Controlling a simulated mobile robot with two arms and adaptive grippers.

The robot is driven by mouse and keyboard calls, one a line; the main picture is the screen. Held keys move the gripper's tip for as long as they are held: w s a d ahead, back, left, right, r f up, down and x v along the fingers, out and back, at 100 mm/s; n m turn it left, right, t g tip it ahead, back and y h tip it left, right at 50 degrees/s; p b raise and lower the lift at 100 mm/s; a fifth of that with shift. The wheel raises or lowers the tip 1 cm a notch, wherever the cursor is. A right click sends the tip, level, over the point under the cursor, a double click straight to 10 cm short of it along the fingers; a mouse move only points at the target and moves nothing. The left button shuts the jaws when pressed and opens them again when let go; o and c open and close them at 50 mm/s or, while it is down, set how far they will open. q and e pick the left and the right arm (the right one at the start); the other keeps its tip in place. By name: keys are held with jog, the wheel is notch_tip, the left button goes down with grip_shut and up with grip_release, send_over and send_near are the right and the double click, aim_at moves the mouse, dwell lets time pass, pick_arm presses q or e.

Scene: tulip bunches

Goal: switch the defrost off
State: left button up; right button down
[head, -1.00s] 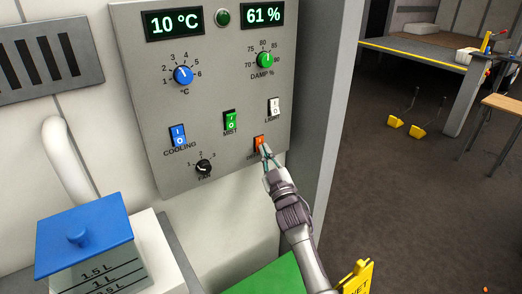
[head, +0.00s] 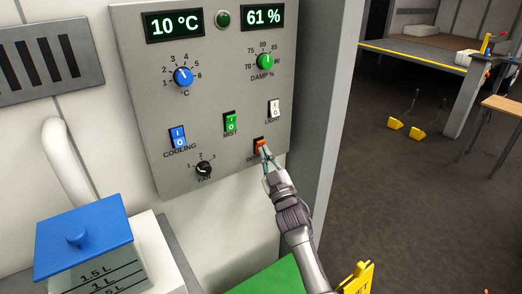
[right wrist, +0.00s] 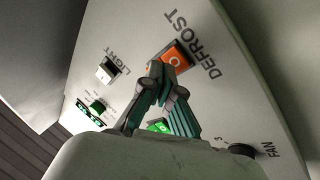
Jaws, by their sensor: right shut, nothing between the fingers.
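The defrost switch (head: 260,144) is a small orange rocker low on the grey control panel, above its partly covered label. In the right wrist view the orange switch (right wrist: 177,57) shows an O mark, next to the word DEFROST. My right gripper (head: 265,150) is shut and empty, with its fingertips at the lower part of the switch. In the right wrist view the closed fingertips (right wrist: 157,68) overlap the edge of the switch; whether they touch it I cannot tell for sure. In the head view the upper part of the switch looks dark. My left gripper is out of view.
Close by are the white light switch (head: 274,108), green mist switch (head: 230,122), blue cooling switch (head: 178,137) and black fan knob (head: 204,168). A blue-lidded container (head: 82,236) stands lower left.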

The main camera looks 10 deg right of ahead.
jog(key=shift+s+d+r+p, duration=0.2)
jog(key=shift+s+r+p, duration=0.1)
jog(key=shift+s+p, duration=0.15)
jog(key=shift+s, duration=0.15)
jog(key=s+p, duration=0.1)
jog(key=s+d+r+p, duration=0.1)
jog(key=s+p, duration=0.2)
jog(key=shift+s+d+r+p, duration=0.15)
jog(key=shift+d+r+p, duration=0.15)
jog(key=shift+r+p, duration=0.1)
